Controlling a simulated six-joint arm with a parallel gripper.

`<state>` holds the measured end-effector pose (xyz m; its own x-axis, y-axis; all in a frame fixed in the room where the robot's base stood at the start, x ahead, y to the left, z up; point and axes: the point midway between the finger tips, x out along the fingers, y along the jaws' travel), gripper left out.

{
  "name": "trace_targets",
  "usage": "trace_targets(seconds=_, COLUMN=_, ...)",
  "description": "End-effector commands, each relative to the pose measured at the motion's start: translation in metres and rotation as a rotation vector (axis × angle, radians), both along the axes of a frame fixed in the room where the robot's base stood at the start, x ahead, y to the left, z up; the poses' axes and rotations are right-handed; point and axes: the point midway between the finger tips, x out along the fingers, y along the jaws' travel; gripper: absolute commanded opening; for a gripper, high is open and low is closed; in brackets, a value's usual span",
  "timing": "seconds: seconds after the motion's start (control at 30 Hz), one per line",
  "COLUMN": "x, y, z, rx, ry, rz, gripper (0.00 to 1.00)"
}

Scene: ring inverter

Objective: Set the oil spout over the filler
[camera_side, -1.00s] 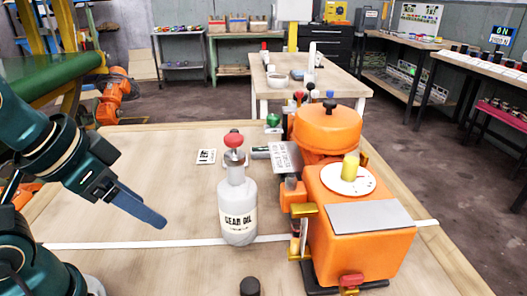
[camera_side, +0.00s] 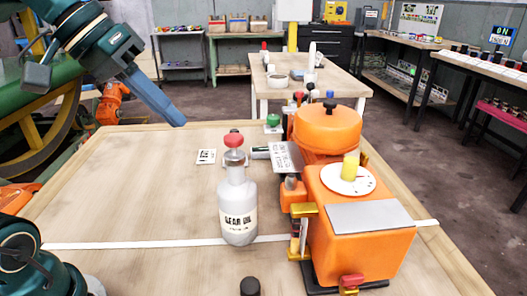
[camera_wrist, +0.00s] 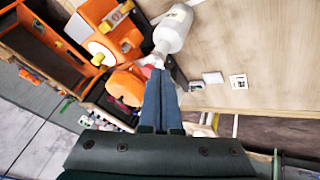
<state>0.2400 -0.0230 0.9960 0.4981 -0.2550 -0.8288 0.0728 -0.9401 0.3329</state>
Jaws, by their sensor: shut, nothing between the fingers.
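The white gear oil bottle (camera_side: 238,207) stands upright on the bench, left of the orange machine (camera_side: 360,235). Its narrow neck carries a red top (camera_side: 234,140). In the wrist view the bottle (camera_wrist: 175,27) lies beyond my fingertips. A grey-lined cup on an orange block (camera_side: 292,190) juts from the machine's left side; I cannot tell whether it is the filler. My gripper (camera_side: 178,120) is shut and empty, raised in the air at the upper left, apart from the bottle. Its blue fingers (camera_wrist: 160,82) lie together in the wrist view.
A yellow piece (camera_side: 350,167) stands on a white dial on the machine. A grey plate (camera_side: 287,157) and a small white card (camera_side: 206,157) lie behind the bottle. A black knob (camera_side: 250,286) is at the front. The bench's left half is clear.

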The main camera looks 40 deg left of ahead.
Motion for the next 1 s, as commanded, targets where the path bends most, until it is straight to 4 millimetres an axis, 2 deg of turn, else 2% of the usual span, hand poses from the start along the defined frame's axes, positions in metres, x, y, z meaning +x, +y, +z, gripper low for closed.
trace_targets(seconds=0.03, x=0.01, y=0.015, z=0.007, rx=-0.025, ry=-0.009, rz=0.044, gripper=0.0)
trace_targets(seconds=0.2, x=0.026, y=0.055, z=0.018, rx=-0.082, ry=-0.03, rz=0.161, gripper=0.0)
trace_targets(seconds=0.3, x=0.028, y=0.072, z=0.016, rx=-0.094, ry=-0.025, rz=0.218, gripper=0.0)
trace_targets(seconds=0.4, x=0.027, y=0.081, z=0.013, rx=-0.101, ry=-0.014, rz=0.249, gripper=0.0)
trace_targets(seconds=0.83, x=0.027, y=0.083, z=0.011, rx=-0.1, ry=-0.014, rz=0.258, gripper=0.0)
trace_targets(seconds=1.0, x=0.035, y=0.08, z=0.0, rx=-0.103, ry=-0.011, rz=0.254, gripper=0.0)
